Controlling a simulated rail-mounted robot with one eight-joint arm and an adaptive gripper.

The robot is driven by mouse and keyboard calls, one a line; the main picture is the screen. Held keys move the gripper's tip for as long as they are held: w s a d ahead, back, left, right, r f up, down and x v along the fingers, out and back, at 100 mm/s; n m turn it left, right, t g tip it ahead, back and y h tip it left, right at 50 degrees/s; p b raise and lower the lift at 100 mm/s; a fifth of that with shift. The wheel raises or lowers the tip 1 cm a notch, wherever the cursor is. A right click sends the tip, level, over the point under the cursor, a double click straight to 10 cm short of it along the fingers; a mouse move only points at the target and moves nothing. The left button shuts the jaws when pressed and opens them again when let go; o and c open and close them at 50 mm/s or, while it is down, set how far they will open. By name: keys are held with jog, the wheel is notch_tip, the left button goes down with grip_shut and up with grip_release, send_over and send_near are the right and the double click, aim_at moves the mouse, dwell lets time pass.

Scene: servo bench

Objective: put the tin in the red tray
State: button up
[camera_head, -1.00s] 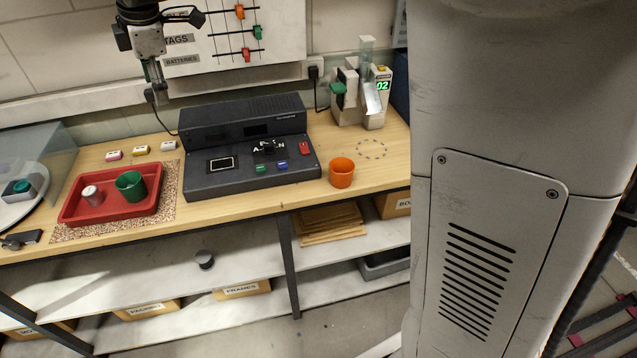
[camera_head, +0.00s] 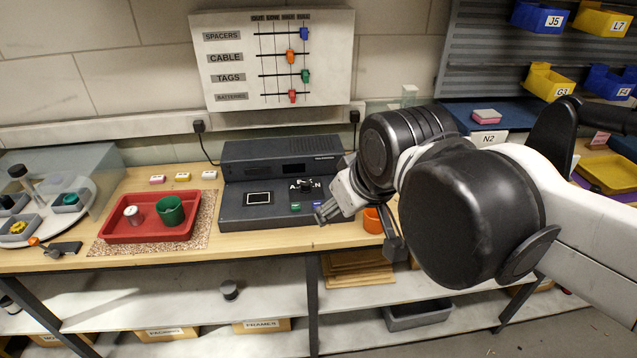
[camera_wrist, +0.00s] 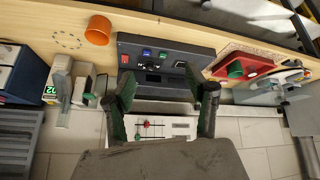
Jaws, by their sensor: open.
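The red tray (camera_head: 150,235) lies on a speckled mat at the left of the bench; it also shows in the wrist view (camera_wrist: 228,60). A small pale cylinder (camera_head: 133,216) and a green cup (camera_head: 171,211) stand in it. A short dark grey round can (camera_head: 229,290) stands on the shelf under the bench; it may be the tin, but I cannot tell for certain. My gripper (camera_head: 360,228) is open and empty, near the dark console and well right of the tray. In the wrist view its fingers (camera_wrist: 168,88) are spread apart with nothing between them.
The dark console (camera_head: 280,175) stands mid-bench, with an orange cup (camera_head: 373,221) to its right, partly behind my gripper. A turntable (camera_head: 50,205) under a clear cover is left of the tray. The bench top overhangs the shelf (camera_head: 180,300).

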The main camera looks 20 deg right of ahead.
jog(key=s+f, duration=0.1)
jog(key=s+d+f+m, duration=0.1)
jog(key=s+f+m, duration=0.1)
jog(key=shift+s+d+f+t, duration=0.1)
jog(key=shift+s+d+t, duration=0.15)
jog(key=shift+t, duration=0.05)
notch_tip(320, 180, down, 3)
jog(key=b, duration=0.3)
jog(key=shift+f, duration=0.15)
dwell(0.9)
